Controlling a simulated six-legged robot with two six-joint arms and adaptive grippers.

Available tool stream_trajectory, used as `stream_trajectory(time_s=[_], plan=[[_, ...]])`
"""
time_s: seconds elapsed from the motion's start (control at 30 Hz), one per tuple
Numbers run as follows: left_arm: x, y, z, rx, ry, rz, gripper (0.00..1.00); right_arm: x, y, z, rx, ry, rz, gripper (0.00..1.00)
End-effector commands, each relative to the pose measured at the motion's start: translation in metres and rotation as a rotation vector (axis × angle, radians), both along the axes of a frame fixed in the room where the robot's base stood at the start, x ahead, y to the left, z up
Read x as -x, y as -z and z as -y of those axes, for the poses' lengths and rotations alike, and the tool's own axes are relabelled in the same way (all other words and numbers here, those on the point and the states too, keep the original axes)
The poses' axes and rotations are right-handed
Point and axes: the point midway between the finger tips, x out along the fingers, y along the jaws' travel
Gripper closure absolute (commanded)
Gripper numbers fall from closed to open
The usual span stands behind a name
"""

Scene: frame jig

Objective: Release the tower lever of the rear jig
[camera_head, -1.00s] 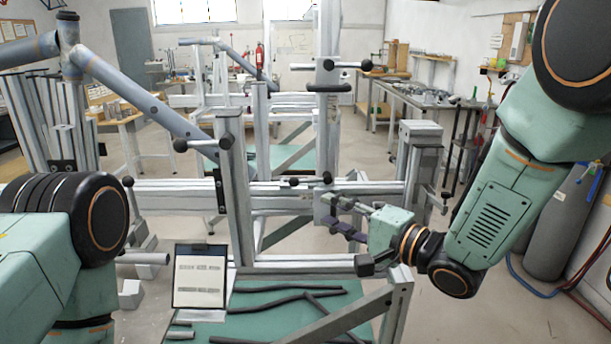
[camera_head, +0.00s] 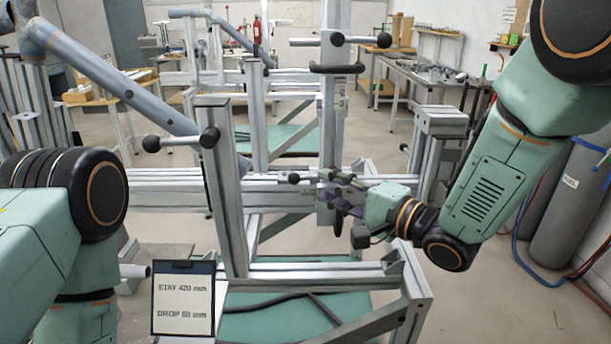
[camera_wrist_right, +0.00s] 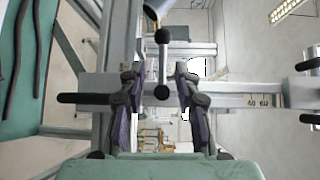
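The upright metal tower (camera_head: 329,110) stands near the middle of the head view. A lever with black ball ends (camera_head: 362,39) crosses its top, above a black handle (camera_head: 337,69). A smaller ball-ended lever (camera_head: 308,176) sits low at the tower. My right gripper (camera_head: 328,188) is at the tower's lower part, beside this small lever. In the wrist view its two fingers (camera_wrist_right: 160,74) are apart, and a ball-ended lever (camera_wrist_right: 162,65) shows between them. I cannot tell whether they touch it. My left gripper is out of view; only my left arm shows.
Another post (camera_head: 222,185) with a ball-ended lever (camera_head: 180,142) stands nearer, on the left. A sign (camera_head: 184,299) reads "STAY 420 mm, DROP 60 mm". A diagonal frame bar (camera_head: 360,328) lies below my right arm. Gas cylinders (camera_head: 567,195) stand at the right.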

Motion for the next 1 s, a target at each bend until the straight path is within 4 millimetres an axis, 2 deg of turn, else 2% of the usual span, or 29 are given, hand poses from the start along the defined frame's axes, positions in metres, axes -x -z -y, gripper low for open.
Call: stream_trajectory(time_s=[0.2,0.4,0.8,1.0], plan=[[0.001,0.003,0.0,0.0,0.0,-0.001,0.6,-0.021,0.003,-0.026,0.004,-0.003,0.003,0.67],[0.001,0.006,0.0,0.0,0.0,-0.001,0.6,-0.039,0.004,-0.043,0.0,-0.001,0.001,0.67],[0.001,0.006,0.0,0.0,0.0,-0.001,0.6,-0.048,0.003,-0.05,-0.001,0.0,0.0,0.67],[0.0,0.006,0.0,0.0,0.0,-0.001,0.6,-0.049,0.003,-0.049,-0.001,0.001,0.0,0.83]])
